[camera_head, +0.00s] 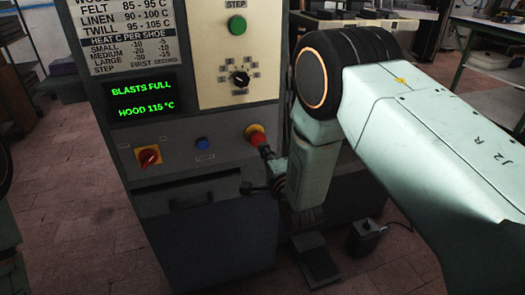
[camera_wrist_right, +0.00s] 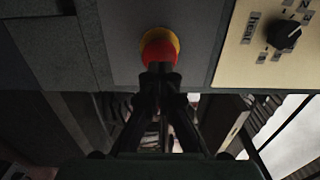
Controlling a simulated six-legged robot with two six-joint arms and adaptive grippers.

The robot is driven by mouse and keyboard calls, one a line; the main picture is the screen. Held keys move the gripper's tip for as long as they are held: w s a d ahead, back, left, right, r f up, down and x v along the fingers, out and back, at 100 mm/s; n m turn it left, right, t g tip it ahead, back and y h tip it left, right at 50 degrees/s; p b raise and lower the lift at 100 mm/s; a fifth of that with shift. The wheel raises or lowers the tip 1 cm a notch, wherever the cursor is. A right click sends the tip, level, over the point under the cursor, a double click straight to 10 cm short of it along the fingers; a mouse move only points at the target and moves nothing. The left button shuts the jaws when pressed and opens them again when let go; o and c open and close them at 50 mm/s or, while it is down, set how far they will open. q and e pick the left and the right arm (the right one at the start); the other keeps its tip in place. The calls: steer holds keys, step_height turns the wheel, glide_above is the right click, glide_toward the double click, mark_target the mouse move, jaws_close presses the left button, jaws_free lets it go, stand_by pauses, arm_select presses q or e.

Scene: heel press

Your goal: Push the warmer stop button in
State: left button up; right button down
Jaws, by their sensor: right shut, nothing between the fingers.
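The stop button is a red knob on a yellow collar (camera_head: 255,133), on the right of the machine's lower grey panel. It also shows in the right wrist view (camera_wrist_right: 159,46), straight ahead of the fingers. My right gripper (camera_head: 266,151) is shut and empty, with its dark fingertips at the button's lower front. In the right wrist view the closed fingertips (camera_wrist_right: 160,69) overlap the button's edge; they look in contact or very nearly so. I cannot tell how far in the button sits. My left gripper is not in view.
A blue button (camera_head: 202,144) and a red rotary switch (camera_head: 148,156) share the panel. Above are a green display (camera_head: 142,98), a black dial (camera_head: 240,79) and a green button (camera_head: 237,25). A pedal (camera_head: 316,260) and small box (camera_head: 364,237) stand on the floor.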

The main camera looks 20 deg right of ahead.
steer(key=shift+w+a, duration=0.1)
steer(key=shift+w, duration=0.9)
